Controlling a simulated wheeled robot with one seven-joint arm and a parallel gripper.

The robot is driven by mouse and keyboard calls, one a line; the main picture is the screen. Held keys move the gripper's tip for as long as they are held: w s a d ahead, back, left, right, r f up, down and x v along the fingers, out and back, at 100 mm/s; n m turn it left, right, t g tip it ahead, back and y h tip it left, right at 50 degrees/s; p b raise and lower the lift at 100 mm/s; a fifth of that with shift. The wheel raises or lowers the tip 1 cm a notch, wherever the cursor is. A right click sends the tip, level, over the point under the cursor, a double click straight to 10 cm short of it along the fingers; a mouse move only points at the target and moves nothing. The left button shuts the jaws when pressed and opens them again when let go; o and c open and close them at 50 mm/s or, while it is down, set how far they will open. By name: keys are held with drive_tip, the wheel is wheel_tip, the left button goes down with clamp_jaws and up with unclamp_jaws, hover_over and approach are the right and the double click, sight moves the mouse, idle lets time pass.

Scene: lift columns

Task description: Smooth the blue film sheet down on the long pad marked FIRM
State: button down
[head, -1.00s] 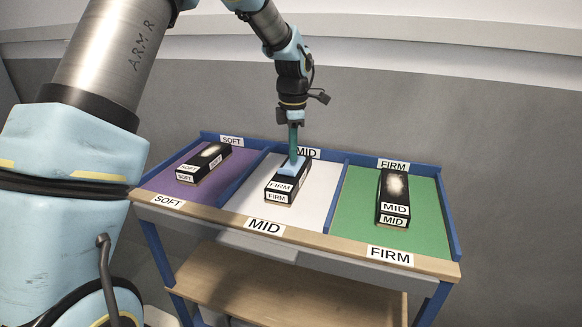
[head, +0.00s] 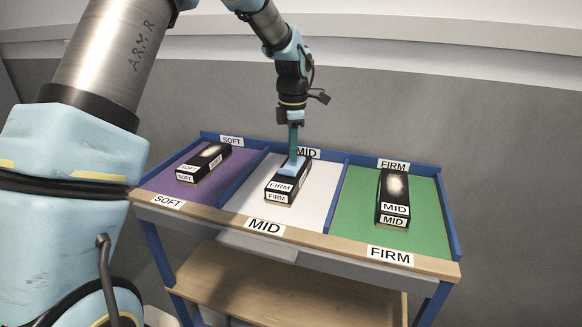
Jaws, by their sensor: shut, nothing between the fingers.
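The long black pad marked FIRM (head: 278,190) lies in the middle, white section of the table, which is labelled MID. The blue film sheet (head: 292,170) lies across the upper part of this pad. My gripper (head: 293,156) is shut and points straight down at the sheet, its tips at or just above the film. I cannot tell whether the tips touch it. The far end of the pad is partly hidden behind my gripper.
A black pad marked SOFT (head: 203,163) lies in the purple section on the left. A black pad marked MID (head: 394,199) lies in the green section labelled FIRM on the right. Blue dividers (head: 334,190) separate the sections, and a wooden front rail (head: 330,245) carries labels.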

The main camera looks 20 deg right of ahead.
sight(293, 166)
drive_tip(key=shift+f, duration=0.2)
idle(0.5)
drive_tip(key=shift+f+b, duration=0.4)
drive_tip(key=shift+f, duration=0.25)
idle(0.6)
drive_tip(key=shift+r, duration=0.1)
wheel_tip(293, 166, up, 8)
drive_tip(key=p, duration=0.6)
drive_tip(key=shift+r, duration=0.2)
